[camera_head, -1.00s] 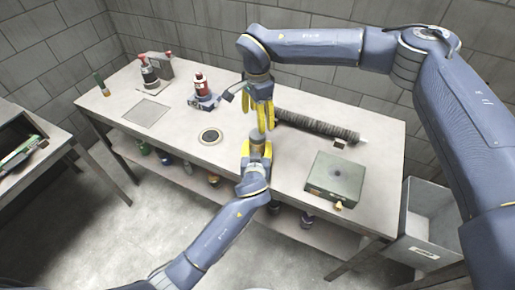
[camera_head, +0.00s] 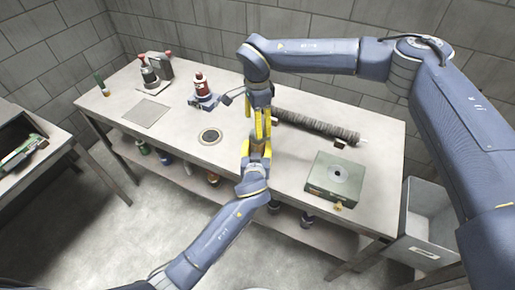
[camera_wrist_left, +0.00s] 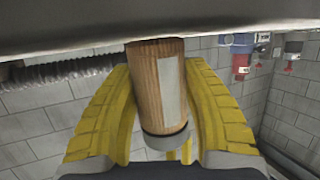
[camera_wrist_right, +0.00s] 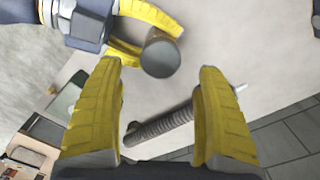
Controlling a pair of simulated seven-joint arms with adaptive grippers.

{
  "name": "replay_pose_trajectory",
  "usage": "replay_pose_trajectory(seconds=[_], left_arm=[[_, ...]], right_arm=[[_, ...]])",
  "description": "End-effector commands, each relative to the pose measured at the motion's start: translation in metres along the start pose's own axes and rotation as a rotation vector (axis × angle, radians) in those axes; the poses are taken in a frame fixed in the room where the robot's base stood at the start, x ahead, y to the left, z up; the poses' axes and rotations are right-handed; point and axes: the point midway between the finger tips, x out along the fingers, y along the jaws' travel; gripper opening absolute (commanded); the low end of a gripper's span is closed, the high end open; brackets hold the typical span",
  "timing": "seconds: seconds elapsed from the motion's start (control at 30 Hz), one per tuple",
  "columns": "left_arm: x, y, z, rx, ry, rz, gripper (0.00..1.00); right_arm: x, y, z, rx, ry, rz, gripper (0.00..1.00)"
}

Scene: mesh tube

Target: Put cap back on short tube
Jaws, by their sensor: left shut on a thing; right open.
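A short brown tube (camera_head: 257,149) stands in my left gripper (camera_head: 257,146) above the table's front part. The left wrist view shows the tube (camera_wrist_left: 155,75) with a pale label and a dark grey cap (camera_wrist_left: 168,140) at its end, with no clear gap. My left gripper (camera_wrist_left: 155,68) is shut around the tube's side. The right wrist view shows the round grey cap end (camera_wrist_right: 160,56) facing that camera. My right gripper (camera_wrist_right: 160,68) is open, its fingers on both sides of the cap and apart from it in this view. Any contact is hard to tell.
A dark ribbed tube (camera_head: 318,126) lies behind on the table. A green box (camera_head: 336,175) sits at the right. Bare tabletop (camera_head: 178,140) lies around the ring.

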Motion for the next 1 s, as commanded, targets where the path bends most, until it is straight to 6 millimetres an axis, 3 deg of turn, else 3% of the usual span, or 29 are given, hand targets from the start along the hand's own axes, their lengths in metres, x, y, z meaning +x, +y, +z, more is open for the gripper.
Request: replay_pose_trajectory(seconds=[0.2, 0.43, 0.93, 1.0], left_arm=[[0.000, 0.000, 0.002, 0.000, -0.003, 0.001, 0.00], [0.000, 0.000, 0.002, 0.000, -0.004, 0.001, 0.00], [0.000, 0.001, 0.002, 0.000, -0.004, 0.001, 0.00], [0.000, 0.001, 0.002, 0.000, -0.004, 0.001, 0.00]], right_arm=[[0.029, 0.000, 0.000, 0.000, -0.001, 0.001, 0.73], [0.049, 0.000, 0.000, 0.000, -0.001, 0.001, 0.73], [0.057, 0.000, 0.000, -0.001, 0.000, -0.001, 0.73], [0.057, 0.000, 0.000, -0.001, 0.000, -0.001, 0.67]])
